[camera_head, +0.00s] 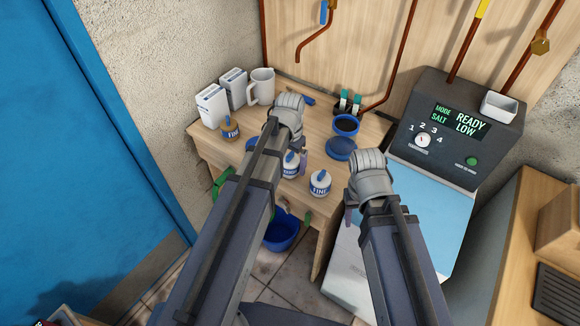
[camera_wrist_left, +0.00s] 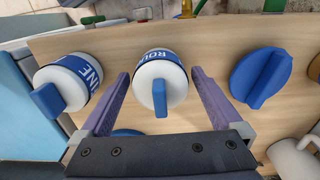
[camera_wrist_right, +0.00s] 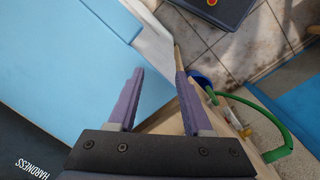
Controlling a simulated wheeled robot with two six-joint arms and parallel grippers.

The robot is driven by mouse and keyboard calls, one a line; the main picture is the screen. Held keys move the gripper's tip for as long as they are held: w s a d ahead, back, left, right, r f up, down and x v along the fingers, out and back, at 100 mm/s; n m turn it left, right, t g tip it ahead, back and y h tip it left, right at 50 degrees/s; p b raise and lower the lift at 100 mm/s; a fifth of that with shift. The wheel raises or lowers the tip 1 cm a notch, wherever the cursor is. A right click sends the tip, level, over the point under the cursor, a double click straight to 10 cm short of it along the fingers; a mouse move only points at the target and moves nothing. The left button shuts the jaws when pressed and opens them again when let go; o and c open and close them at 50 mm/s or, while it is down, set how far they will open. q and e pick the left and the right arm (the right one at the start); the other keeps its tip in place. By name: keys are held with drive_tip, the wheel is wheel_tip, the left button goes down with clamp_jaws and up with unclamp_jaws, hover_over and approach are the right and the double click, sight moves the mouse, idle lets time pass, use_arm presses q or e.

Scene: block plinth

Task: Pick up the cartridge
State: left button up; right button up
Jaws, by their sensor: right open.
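Two white cartridges with blue labels and blue top tabs stand on the wooden bench. One cartridge (camera_head: 291,168) has a label starting "ROU" in the left wrist view (camera_wrist_left: 158,68). The other cartridge (camera_head: 320,186), labelled "FINE", is left of it in the left wrist view (camera_wrist_left: 75,88). My left gripper (camera_wrist_left: 160,95) is open, its purple fingers on either side of the "ROU" cartridge with gaps showing. Contact cannot be seen. My right gripper (camera_wrist_right: 158,72) is open and empty by the front edge of the machine's light-blue top; its arm partly hides it in the head view.
The grey machine (camera_head: 455,125) with a lit display stands to the right. A blue lid (camera_head: 340,149) and a blue-rimmed opening (camera_head: 346,125) are behind the cartridges. A mug (camera_head: 262,84), white boxes (camera_head: 212,106) and an amber bottle (camera_head: 230,130) stand left. A blue bucket (camera_head: 282,233) is below.

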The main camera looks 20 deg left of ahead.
use_arm(q)
drive_tip(key=c, duration=1.2)
drive_tip(key=shift+r, duration=0.15)
drive_tip(key=shift+c, duration=0.2)
wheel_tip(320, 180, up, 10)
drive_tip(key=p, duration=1)
